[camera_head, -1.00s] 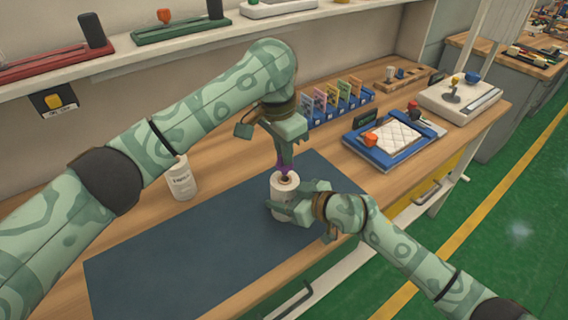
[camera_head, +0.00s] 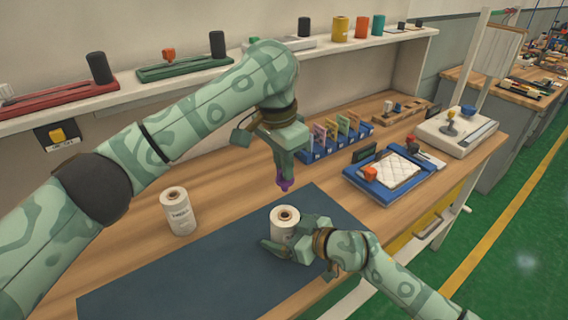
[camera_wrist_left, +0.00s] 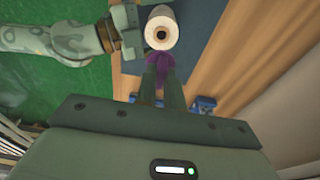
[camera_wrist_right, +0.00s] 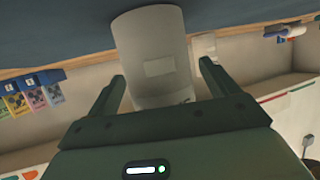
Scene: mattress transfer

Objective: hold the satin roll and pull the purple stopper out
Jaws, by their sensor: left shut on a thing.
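The white satin roll (camera_head: 284,224) stands upright on the dark mat (camera_head: 170,275), its round top hole bare. My left gripper (camera_head: 285,175) is shut on the purple stopper (camera_head: 285,184), held above the roll and clear of it. The stopper also shows in the left wrist view (camera_wrist_left: 158,64), beside the roll's top (camera_wrist_left: 161,30). My right gripper (camera_head: 288,238) is low at the roll, its fingers open on either side of it. In the right wrist view the roll (camera_wrist_right: 155,60) stands between the fingers, with a small gap at the right finger.
Another white roll (camera_head: 178,211) with a printed label stands at the mat's left. A blue card rack (camera_head: 335,137), a blue tray (camera_head: 390,178) and a white scale-like device (camera_head: 456,131) stand behind and to the right. A shelf (camera_head: 210,66) runs along the wall.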

